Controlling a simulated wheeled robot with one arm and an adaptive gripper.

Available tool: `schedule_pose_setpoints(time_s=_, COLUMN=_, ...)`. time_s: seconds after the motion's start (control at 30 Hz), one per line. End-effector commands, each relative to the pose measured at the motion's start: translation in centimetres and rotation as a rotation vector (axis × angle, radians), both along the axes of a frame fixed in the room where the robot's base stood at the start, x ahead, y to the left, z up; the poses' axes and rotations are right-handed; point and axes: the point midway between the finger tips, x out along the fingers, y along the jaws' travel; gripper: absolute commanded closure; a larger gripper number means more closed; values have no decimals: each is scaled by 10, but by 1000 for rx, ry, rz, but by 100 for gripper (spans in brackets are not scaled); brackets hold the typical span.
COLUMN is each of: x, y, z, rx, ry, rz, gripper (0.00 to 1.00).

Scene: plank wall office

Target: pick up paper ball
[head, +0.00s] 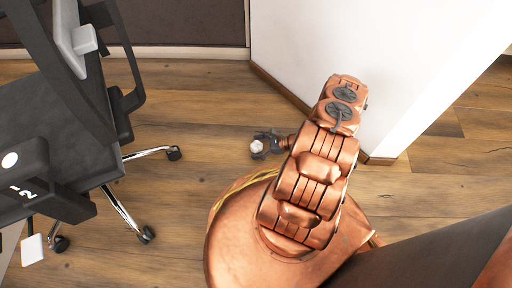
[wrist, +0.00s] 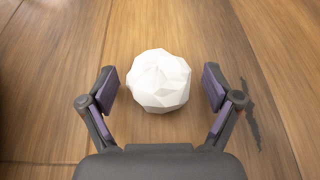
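The paper ball (wrist: 158,80) is white and faceted. In the wrist view it sits on the wooden floor between and slightly ahead of the two fingers of my gripper (wrist: 160,88). The fingers are spread, with a gap on each side of the ball, and do not touch it. In the head view the paper ball (head: 257,146) is a small white shape at my gripper (head: 264,138), low by the floor. My copper arm covers part of the wrist there.
A dark office chair (head: 60,140) on a wheeled base stands at the left. A white wall corner (head: 365,70) with brown skirting is close to the right of my arm. Open plank floor (head: 190,105) lies between them.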

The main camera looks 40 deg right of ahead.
Motion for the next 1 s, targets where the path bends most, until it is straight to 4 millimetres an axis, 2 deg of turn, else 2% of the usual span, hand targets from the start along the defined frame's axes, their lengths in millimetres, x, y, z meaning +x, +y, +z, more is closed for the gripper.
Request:
schedule_pose_setpoints(time_s=0.03, x=0, y=0, z=0, rx=0, ry=0, rz=0, gripper=15)
schedule_pose_setpoints(time_s=0.43, x=0, y=0, z=0, rx=0, ry=0, rz=1, gripper=55)
schedule_pose_setpoints(time_s=0.77, x=0, y=0, z=1, rx=0, ry=1, rz=1, gripper=56)
schedule_pose_setpoints(time_s=0.87, x=0, y=0, z=7, rx=0, ry=1, rz=1, gripper=56)
schedule_pose_setpoints(time_s=1.0, x=0, y=1, z=25, rx=-1, ry=0, rz=4, gripper=56)
